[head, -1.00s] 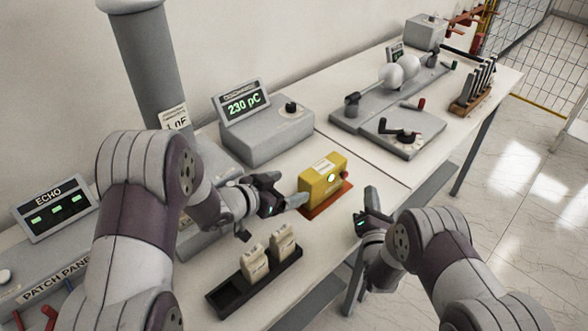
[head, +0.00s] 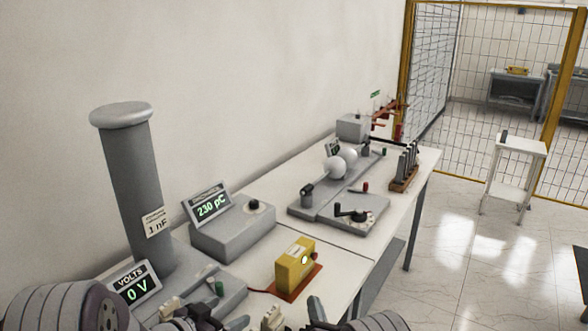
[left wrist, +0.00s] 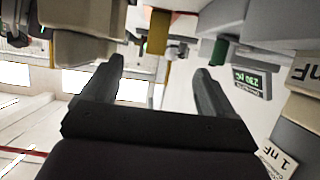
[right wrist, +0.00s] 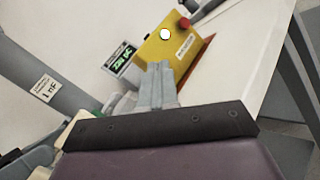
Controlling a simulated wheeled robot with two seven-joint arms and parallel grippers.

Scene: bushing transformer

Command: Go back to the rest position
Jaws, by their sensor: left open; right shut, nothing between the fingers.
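My left gripper (left wrist: 160,80) is open in the left wrist view, with nothing between its two fingers. In the head view the left arm is low at the bottom left edge and mostly cut off. My right gripper (right wrist: 159,72) is shut and empty in the right wrist view. In the head view its fingertips (head: 317,308) show at the bottom edge, in front of the yellow box. The rest of the right arm is largely out of frame.
The yellow box (head: 294,264) stands on a red-brown base on the bench. The grey column (head: 134,190), the 230 pC meter (head: 233,236) and the 0 V display (head: 134,288) stand left of it. Open floor (head: 470,235) lies right of the bench; a white stand (head: 515,175) is beyond.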

